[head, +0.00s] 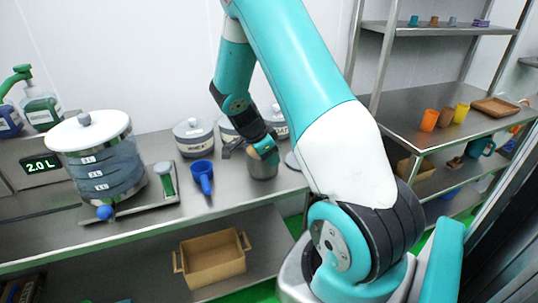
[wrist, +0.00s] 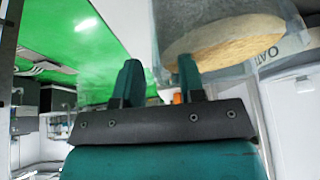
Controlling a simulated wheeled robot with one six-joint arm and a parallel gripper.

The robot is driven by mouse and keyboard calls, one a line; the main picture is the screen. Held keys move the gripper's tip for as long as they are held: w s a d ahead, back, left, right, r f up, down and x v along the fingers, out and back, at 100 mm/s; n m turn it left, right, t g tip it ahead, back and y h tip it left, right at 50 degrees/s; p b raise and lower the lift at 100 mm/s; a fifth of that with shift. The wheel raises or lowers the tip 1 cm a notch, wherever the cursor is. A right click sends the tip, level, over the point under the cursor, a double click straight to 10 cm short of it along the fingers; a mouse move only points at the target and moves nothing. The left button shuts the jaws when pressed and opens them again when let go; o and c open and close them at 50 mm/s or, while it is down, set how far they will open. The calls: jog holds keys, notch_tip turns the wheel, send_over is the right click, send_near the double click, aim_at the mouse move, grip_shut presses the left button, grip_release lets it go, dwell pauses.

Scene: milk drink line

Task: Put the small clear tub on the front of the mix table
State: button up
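The small clear tub (head: 262,170) appears as a greyish see-through cup on the steel counter, below my gripper (head: 266,149). Something tan shows at its top. In the wrist view a clear tub (wrist: 215,14) with a round tan surface is close at the upper right. In that view my gripper (wrist: 158,68) has its two green fingers clearly apart. The right finger overlaps the tub's edge; the left finger is outside it. I cannot tell whether they touch it. No label shows which surface is the mix table; the steel counter (head: 228,199) runs along the left.
Lidded jars (head: 193,138) stand behind the tub. A blue scoop (head: 202,176) and a large graduated tank (head: 103,160) stand to its left. A right-hand table (head: 400,104) holds orange and yellow cups (head: 429,120).

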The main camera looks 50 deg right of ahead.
jog(key=shift+r, duration=0.15)
jog(key=b+v, duration=0.2)
jog(key=v, duration=0.9)
jog(key=a+r+n+t+y, duration=0.3)
jog(key=a+n, duration=0.7)
jog(key=a, duration=0.3)
jog(key=s+a+r+n+y, duration=0.2)
jog(key=s+a+n+y, duration=0.1)
jog(key=s+a+n, duration=0.6)
jog(key=s+a+r+n+y, duration=0.2)
jog(key=s+a+n+y, duration=0.1)
jog(key=s+a+n, duration=0.6)
jog(key=a+n, duration=0.2)
jog(key=a, duration=0.1)
jog(key=shift+a+r+n+g, duration=0.3)
jog(key=shift+r+n+g, duration=0.05)
jog(key=shift+n+g, duration=0.05)
jog(key=shift+w, duration=0.1)
